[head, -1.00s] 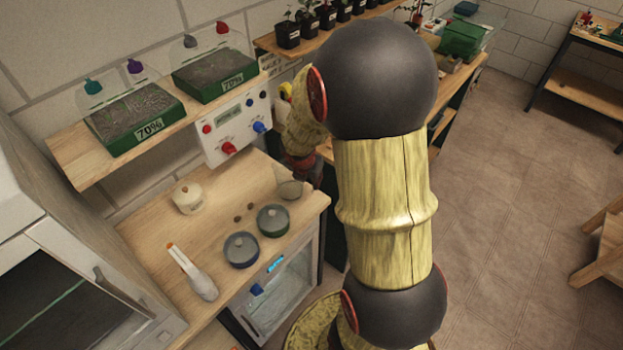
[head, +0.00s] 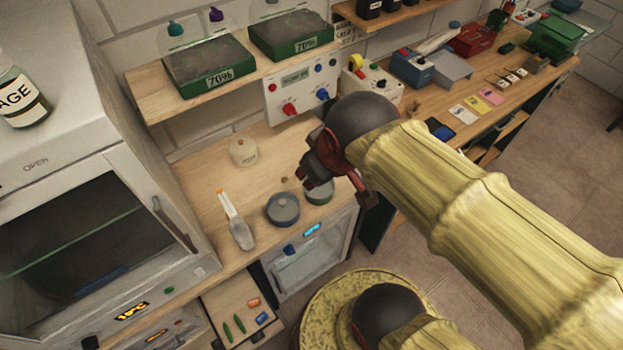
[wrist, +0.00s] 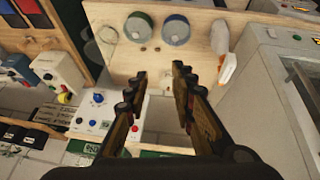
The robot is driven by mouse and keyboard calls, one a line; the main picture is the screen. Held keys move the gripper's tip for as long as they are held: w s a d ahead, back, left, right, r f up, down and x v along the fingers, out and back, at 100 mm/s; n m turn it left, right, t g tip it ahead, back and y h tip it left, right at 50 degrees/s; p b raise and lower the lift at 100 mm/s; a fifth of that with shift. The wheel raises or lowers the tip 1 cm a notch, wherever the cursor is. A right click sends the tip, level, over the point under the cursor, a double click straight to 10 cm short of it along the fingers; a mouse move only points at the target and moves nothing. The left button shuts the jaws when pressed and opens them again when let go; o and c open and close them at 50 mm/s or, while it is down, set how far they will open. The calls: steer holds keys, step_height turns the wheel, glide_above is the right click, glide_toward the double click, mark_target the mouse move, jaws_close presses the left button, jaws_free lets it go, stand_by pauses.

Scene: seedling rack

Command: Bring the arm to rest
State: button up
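My gripper (head: 340,178) is at the end of my bent arm, above the right part of the wooden bench. In the wrist view my gripper (wrist: 160,82) shows two dark fingers spread apart with nothing between them. Beyond the fingers lie the bench top (wrist: 182,52), a green-rimmed round pot (wrist: 138,27) and a blue round pot (wrist: 176,29). In the head view the blue pot (head: 282,208) stands left of my gripper. The green pot (head: 320,192) is partly hidden under my gripper.
A control panel (head: 301,88) with knobs is on the wall behind my gripper. A shelf (head: 152,108) with green trays hangs above. A white oven (head: 90,190) is at the left.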

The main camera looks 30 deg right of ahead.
steer(key=shift+s+a+r+m+y, duration=0.25)
steer(key=shift+s+a+m, duration=0.2)
steer(key=shift+s+a, duration=0.15)
steer(key=shift+s+a+r+m+y, duration=0.15)
steer(key=shift+s+a+r+m, duration=0.05)
steer(key=shift+s+a+m, duration=0.35)
step_height(320, 180, down, 4)
steer(key=b, duration=0.4)
steer(key=shift+w+f, duration=0.1)
steer(key=shift+f, duration=0.15)
steer(key=shift+a, duration=0.1)
